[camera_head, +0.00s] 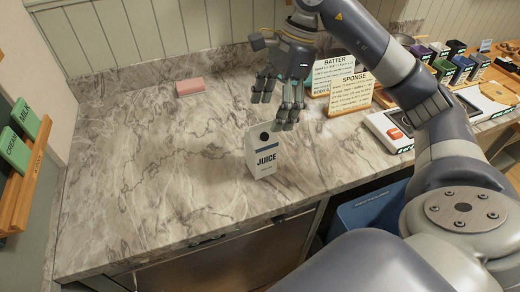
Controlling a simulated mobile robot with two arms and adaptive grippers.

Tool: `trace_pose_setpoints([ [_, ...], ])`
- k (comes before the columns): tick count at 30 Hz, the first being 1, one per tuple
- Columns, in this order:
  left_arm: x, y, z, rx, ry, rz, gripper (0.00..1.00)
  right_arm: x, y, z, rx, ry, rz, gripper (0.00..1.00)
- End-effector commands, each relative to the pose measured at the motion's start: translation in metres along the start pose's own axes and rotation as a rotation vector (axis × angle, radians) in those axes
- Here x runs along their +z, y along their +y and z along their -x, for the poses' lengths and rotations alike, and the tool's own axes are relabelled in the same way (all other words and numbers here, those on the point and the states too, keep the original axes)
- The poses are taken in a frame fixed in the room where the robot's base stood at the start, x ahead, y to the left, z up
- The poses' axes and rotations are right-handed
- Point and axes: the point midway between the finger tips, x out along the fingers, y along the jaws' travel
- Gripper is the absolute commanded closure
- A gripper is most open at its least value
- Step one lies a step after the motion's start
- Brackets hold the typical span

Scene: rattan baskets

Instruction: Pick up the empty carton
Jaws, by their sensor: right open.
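A white carton (264,162) with a dark blue band and the word JUICE stands upright on the marble counter. Whether it is empty cannot be seen. My right gripper (277,103) is above and just behind the carton, with its dark fingers pointing down and spread apart. One fingertip overlaps the carton's top right edge in the picture; I cannot tell if they touch. My left gripper is not in view.
A pink sponge-like block (190,86) lies at the back of the marble counter (140,190). Recipe cards (352,94), a white scale (390,130) and several small boxes stand at the right. A blue bin (368,212) is below the counter. Green CREAM and MILK blocks (18,145) sit at the left.

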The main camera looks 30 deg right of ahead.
Motion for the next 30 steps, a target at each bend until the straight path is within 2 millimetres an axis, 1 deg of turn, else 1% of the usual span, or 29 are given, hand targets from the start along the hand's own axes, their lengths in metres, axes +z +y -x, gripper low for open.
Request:
trace_pose_setpoints([
  [1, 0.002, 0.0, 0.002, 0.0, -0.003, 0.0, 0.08, 0.0, 0.002, -0.009, 0.006, 0.001, 0.001, 0.25],
  [3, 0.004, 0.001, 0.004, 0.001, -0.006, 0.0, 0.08, 0.001, 0.001, -0.019, 0.006, 0.0, 0.0, 0.25],
  [6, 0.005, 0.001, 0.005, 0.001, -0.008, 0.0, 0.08, 0.002, 0.001, -0.031, 0.005, -0.002, 0.001, 0.25],
  [11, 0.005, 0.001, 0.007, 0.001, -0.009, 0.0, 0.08, 0.003, 0.001, -0.04, 0.003, -0.004, 0.002, 0.25],
  [14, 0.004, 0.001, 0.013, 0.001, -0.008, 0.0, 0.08, 0.006, 0.0, -0.048, 0.005, -0.004, 0.002, 0.25],
  [18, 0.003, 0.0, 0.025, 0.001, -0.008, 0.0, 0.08, 0.014, 0.0, -0.068, 0.007, -0.005, 0.003, 0.25],
  [21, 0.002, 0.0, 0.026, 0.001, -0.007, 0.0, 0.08, 0.012, -0.001, -0.082, 0.005, -0.004, 0.0, 0.25],
  [25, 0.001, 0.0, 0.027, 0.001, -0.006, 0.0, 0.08, 0.012, -0.001, -0.09, 0.002, -0.005, 0.001, 0.25],
  [30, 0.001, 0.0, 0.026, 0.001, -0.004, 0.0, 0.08, 0.012, -0.002, -0.091, 0.001, -0.005, 0.001, 0.25],
])
